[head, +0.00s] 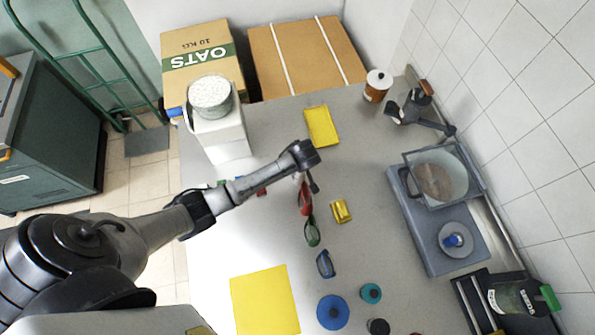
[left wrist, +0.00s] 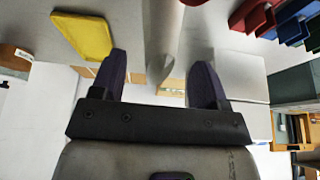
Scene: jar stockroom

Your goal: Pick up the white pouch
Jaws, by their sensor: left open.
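My left gripper (head: 306,155) is above the grey table, beside a yellow tray (head: 321,126). In the left wrist view its two dark fingers (left wrist: 157,82) are wide apart. A pale, narrow, upright shape (left wrist: 162,35) reaches down between and beyond the fingers. It may be the white pouch, but I cannot tell for sure, nor whether it touches a finger. In the head view I cannot make out a white pouch; my gripper and forearm cover part of the table there. My right gripper is not in view.
A white box (head: 222,137) with a round tin (head: 210,96) on top stands left of my gripper. A grey scale-like unit (head: 440,235) stands at right. A yellow mat (head: 265,300) lies in front.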

